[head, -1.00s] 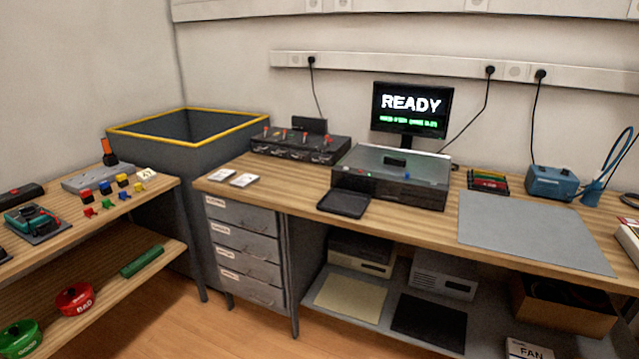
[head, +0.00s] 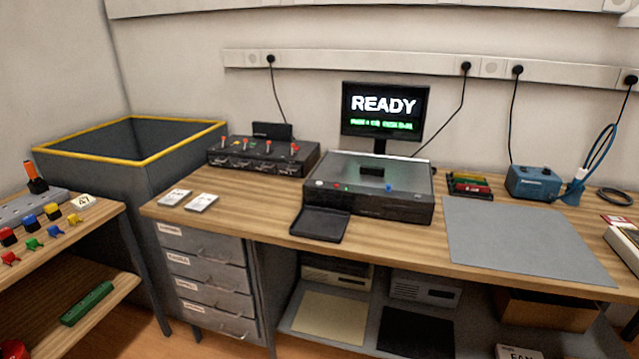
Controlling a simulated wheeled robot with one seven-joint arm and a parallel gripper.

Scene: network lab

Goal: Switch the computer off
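The computer (head: 360,205) is a flat dark case with a grey top, lying on the wooden bench in the middle of the head view. Its front shows small coloured spots: a pale one and a red one at the left, a green one beside them, and a blue one (head: 389,188) right of the middle. A small black block (head: 371,171) sits on its top. The monitor (head: 384,111) behind it is lit and reads READY, with a smaller green line below. My gripper is not in view.
A black tray (head: 319,223) lies in front of the computer's left side. A black unit with levers (head: 262,157) stands to the left, and a grey mat (head: 520,240) covers the bench at right. A yellow-rimmed bin (head: 100,185) and a side shelf (head: 75,270) stand at left.

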